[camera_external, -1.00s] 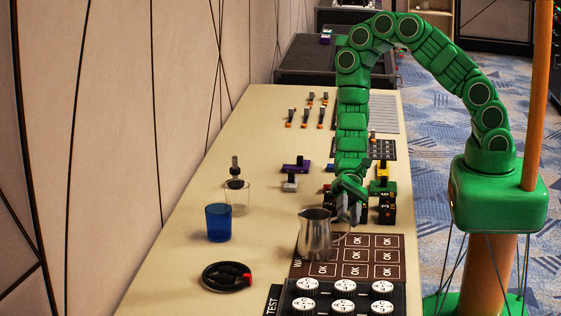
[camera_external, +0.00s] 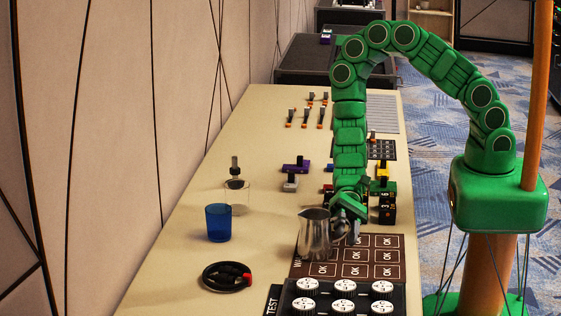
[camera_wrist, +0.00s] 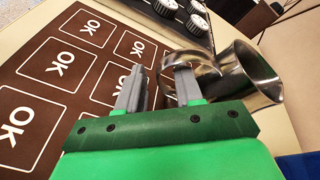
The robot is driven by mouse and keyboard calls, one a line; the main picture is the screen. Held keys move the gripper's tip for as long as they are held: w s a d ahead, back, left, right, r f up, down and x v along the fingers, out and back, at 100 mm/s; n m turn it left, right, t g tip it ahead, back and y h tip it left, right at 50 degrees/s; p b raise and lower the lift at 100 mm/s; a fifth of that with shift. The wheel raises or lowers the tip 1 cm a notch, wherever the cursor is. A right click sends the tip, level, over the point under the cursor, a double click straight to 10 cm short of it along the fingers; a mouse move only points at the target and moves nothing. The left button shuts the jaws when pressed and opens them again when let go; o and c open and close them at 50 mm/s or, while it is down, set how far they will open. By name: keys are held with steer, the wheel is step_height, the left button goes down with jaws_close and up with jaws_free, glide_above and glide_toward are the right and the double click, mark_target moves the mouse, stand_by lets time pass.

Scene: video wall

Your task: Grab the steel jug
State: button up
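The steel jug (camera_external: 313,236) stands upright at the left edge of the brown OK board, its spout to the left and its handle to the right. My gripper (camera_external: 352,232) points down at the jug's handle side. In the wrist view the jug (camera_wrist: 246,72) lies right of the fingers, its mouth towards the right. My gripper (camera_wrist: 158,84) has its two grey fingers apart. The right finger overlaps the handle loop (camera_wrist: 178,58); I cannot tell whether it touches the handle.
The brown OK board (camera_external: 390,271) lies under my gripper. A panel of white knobs (camera_external: 343,286) is in front. Dark blocks (camera_external: 386,214) stand behind right.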

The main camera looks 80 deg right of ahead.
steer(key=shift+x, duration=1.05)
steer(key=shift+c, duration=0.2)
jaws_close()
stand_by(0.6)
